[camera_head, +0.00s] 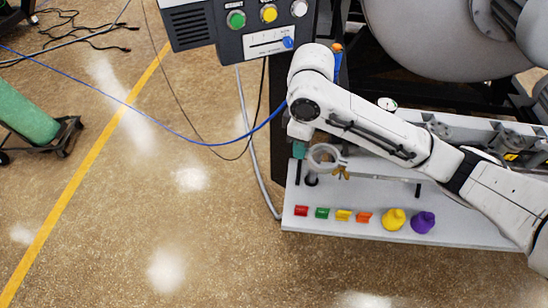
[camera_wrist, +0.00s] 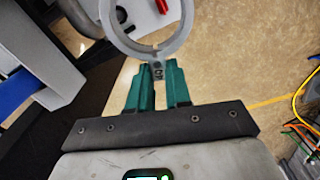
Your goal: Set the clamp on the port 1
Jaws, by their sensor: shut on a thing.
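The clamp, a light grey ring (camera_head: 323,157), is held at the left end of the white shelf, above its surface. My gripper (camera_head: 300,150) has teal fingers and is shut on the clamp's hinge end. In the wrist view the fingers (camera_wrist: 158,88) pinch the small lug of the ring (camera_wrist: 178,40), whose top is cut off by the frame edge. A short dark post (camera_head: 311,180) stands on the shelf just below the ring in the picture. I cannot tell which fitting is port 1.
The white shelf (camera_head: 370,234) carries red (camera_head: 301,210), green (camera_head: 322,213), yellow (camera_head: 343,215) and orange (camera_head: 364,217) pieces, a yellow knob (camera_head: 394,219) and a purple knob (camera_head: 423,222). A button panel (camera_head: 262,30) hangs above left. A blue cable (camera_head: 200,142) crosses the open floor.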

